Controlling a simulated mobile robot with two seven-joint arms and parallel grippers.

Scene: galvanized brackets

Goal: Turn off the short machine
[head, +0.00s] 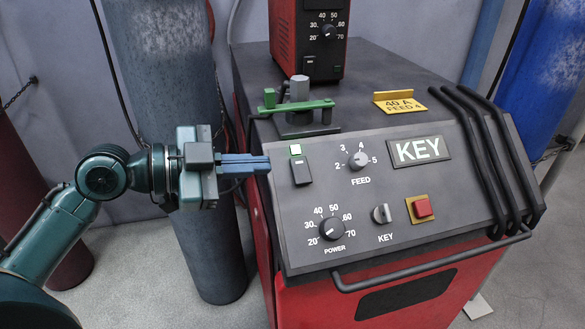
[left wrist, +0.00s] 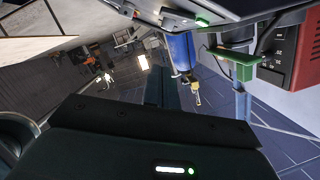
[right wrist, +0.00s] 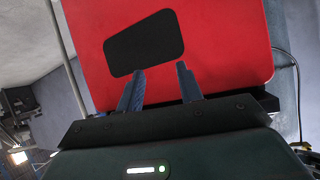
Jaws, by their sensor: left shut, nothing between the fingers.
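A low red machine with a dark sloped panel (head: 455,190) fills the right of the head view. On the panel are a rocker switch (head: 301,171) with a lit green top, a FEED knob (head: 358,160), a POWER knob (head: 331,229), a KEY switch (head: 381,213) and a red button (head: 423,208) on a yellow plate. My left gripper (head: 269,164) is shut and empty, its tips just left of the rocker switch. Its shut fingers also show in the left wrist view (left wrist: 160,85). My right gripper (right wrist: 161,68) is open and empty, facing the machine's red front (right wrist: 230,45).
A smaller red unit (head: 310,45) with its own dial and a green clamp (head: 296,107) stand on the machine's top. A front handle bar (head: 435,259) and black cables (head: 492,165) edge the panel. Grey cylinder (head: 170,110) stands behind my left arm.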

